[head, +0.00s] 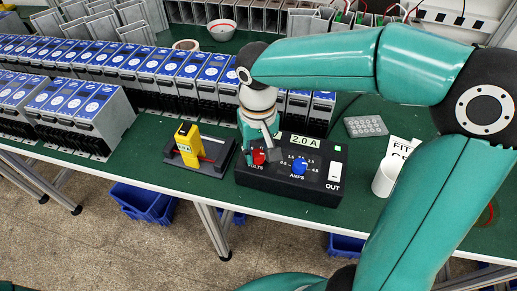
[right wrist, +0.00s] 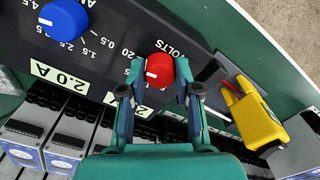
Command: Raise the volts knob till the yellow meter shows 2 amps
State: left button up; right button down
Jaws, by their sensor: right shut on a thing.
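The red volts knob (head: 259,157) is on the left part of the black power box (head: 262,182); it also shows in the right wrist view (right wrist: 160,68). My right gripper (right wrist: 155,85) is shut on the knob, one finger on each side of it. In the head view the right gripper (head: 259,146) comes down on the knob from above. The yellow meter (head: 188,145) stands in a dark tray left of the box; its reading cannot be made out. A label on the box reads 2.0 A. My left gripper is not in view.
The blue amps knob (head: 299,166) and a white switch (head: 335,172) are on the box, right of the volts knob. A white mug (head: 384,180) stands further right. Rows of blue-topped soft starters (head: 188,72) stand behind and left.

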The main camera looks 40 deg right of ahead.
aim_at(258, 153)
jog(key=c, duration=0.8)
grip_release()
notch_tip(258, 153, up, 12)
